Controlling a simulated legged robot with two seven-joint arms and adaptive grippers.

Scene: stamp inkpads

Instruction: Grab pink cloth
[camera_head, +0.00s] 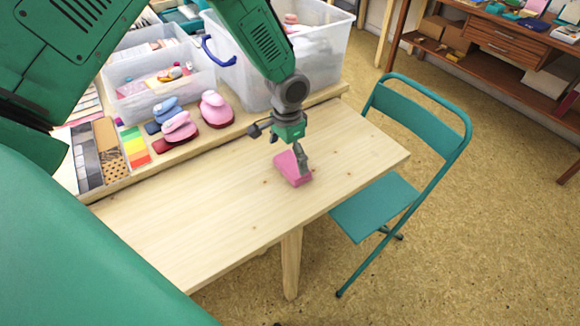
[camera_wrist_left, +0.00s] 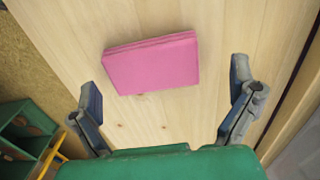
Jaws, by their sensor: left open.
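The pink cloth (camera_head: 292,168) looks like a small folded block lying flat on the wooden table (camera_head: 220,205), near its right end. It also shows in the left wrist view (camera_wrist_left: 151,64), ahead of and between the fingers. My left gripper (camera_head: 300,158) is above the cloth in the head view, and one finger hides part of it. In the left wrist view my left gripper (camera_wrist_left: 168,100) is spread wide and empty, with bare wood between each finger and the cloth. My right gripper is not in view.
Pink and blue stampers (camera_head: 179,127) and a colour strip (camera_head: 134,145) stand on the raised back shelf. Clear bins (camera_head: 160,95) stand behind them. A green folding chair (camera_head: 376,205) is at the table's right. The table's left and middle are clear.

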